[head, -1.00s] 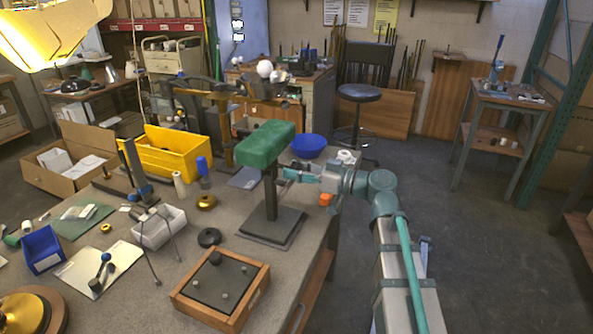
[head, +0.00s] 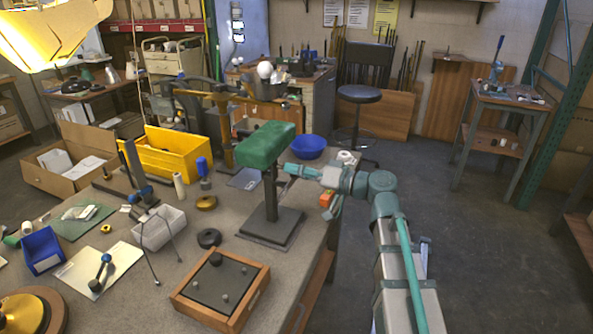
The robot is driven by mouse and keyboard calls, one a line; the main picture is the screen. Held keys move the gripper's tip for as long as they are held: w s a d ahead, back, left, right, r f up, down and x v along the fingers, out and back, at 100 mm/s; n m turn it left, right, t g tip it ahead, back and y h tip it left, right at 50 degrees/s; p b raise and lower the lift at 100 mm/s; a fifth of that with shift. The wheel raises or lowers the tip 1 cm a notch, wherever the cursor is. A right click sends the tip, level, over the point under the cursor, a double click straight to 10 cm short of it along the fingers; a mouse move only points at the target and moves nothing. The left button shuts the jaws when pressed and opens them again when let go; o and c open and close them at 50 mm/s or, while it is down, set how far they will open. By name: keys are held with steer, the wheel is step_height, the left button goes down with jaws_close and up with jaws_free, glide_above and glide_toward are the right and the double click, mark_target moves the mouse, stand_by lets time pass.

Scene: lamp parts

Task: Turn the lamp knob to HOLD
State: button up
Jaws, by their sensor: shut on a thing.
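The lamp (head: 265,145) stands upright on the right part of the workbench, with a green shade, a dark post and a flat dark square base. My gripper (head: 288,169) reaches in from the right, just below the shade and beside the post. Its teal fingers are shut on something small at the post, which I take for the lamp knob. The knob itself is hidden by the fingertips and too small to make out. I cannot read any HOLD mark or the knob's angle.
A blue bowl (head: 308,147) sits close behind my gripper. A wooden box with a dark panel (head: 220,288) lies in front of the lamp. A yellow bin (head: 168,158) stands to the left. The floor to the right is open.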

steer(key=m+p, duration=0.1)
steer(key=m, duration=0.2)
steer(key=shift+r+m, duration=0.15)
steer(key=shift+m, duration=0.25)
steer(key=m+p, duration=0.2)
steer(key=m, duration=0.1)
steer(key=shift+m, duration=0.3)
steer(key=m+p, duration=0.2)
steer(key=shift+m, duration=0.3)
steer(key=shift+m+p, duration=0.95)
steer(key=shift+m, duration=0.45)
steer(key=o, duration=1.2)
steer(key=shift+c, duration=0.2)
